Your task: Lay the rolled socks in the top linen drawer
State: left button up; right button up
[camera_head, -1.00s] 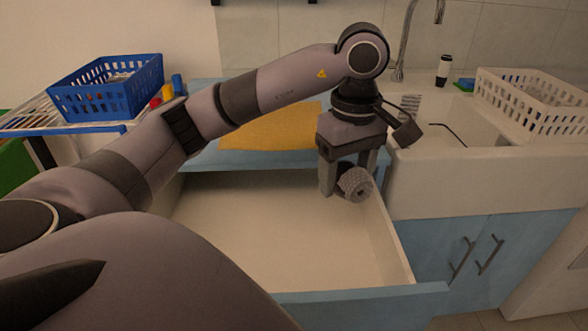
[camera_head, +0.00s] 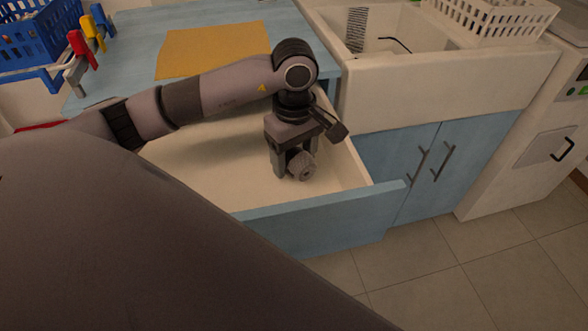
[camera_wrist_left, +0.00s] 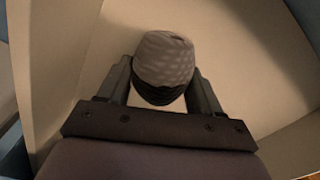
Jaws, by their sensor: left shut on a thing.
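The rolled socks (camera_head: 302,167) are a grey patterned roll with a dark part, held between the fingers of my left gripper (camera_head: 293,172). They also show between the two fingers in the left wrist view (camera_wrist_left: 165,62). The left gripper is shut on them and points down inside the open drawer. The top linen drawer (camera_head: 300,218) is pulled out, with a blue front and a cream inside. The part of its floor that shows looks empty; my arm hides its left part. I cannot tell whether the socks touch the drawer floor. My right gripper is not in view.
A blue counter (camera_head: 130,48) with a yellow cloth (camera_head: 212,48) lies behind the drawer. A white sink (camera_head: 430,95) stands to the right above blue cabinet doors (camera_head: 400,175). A blue basket (camera_head: 40,35) is at the far left. The floor at front right is clear.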

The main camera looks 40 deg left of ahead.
aim_at(294, 149)
pick_arm(q)
jog(key=shift+f, duration=1.95)
jog(key=shift+f+b, duration=0.15)
jog(key=shift+b, duration=0.15)
jog(key=o, duration=1.1)
jog(key=shift+c, duration=0.2)
notch_tip(294, 149, up, 12)
jog(key=shift+r+p, duration=0.2)
jog(key=shift+p, duration=0.4)
